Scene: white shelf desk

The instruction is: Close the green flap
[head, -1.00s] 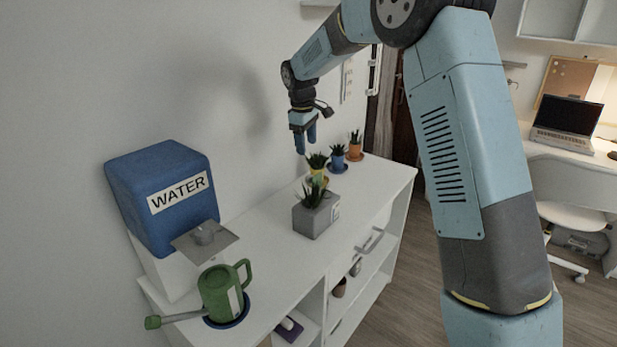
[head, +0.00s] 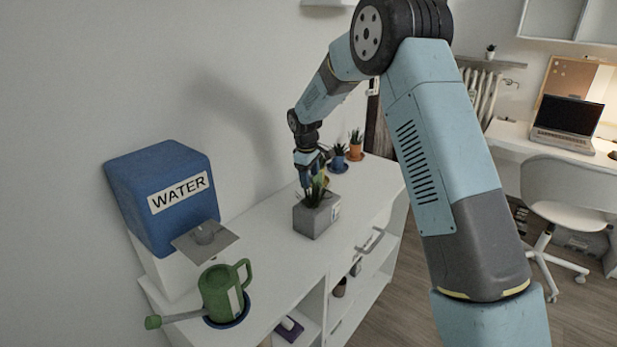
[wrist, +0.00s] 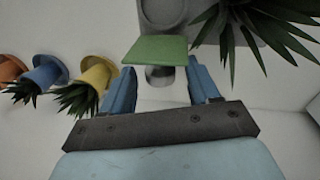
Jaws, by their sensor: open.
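The green flap (wrist: 155,50) is a flat green plate in the wrist view, just beyond and between my fingertips. A shiny rounded metal part shows below it. The flap lies at the edge of a grey body (wrist: 165,14) with a round recess. Whether flap and fingers touch cannot be told. My gripper (wrist: 163,75) is open, with nothing seen held between its blue fingers. In the head view my gripper (head: 311,180) points down behind the plant in the grey box planter (head: 312,220); the flap cannot be made out there.
Small potted plants, among them an orange pot (head: 355,151) and a blue pot (head: 338,163), stand behind my gripper. The blue water dispenser (head: 160,195) and green watering can (head: 222,292) stand at the left. The white desk top (head: 265,235) is clear between dispenser and planter.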

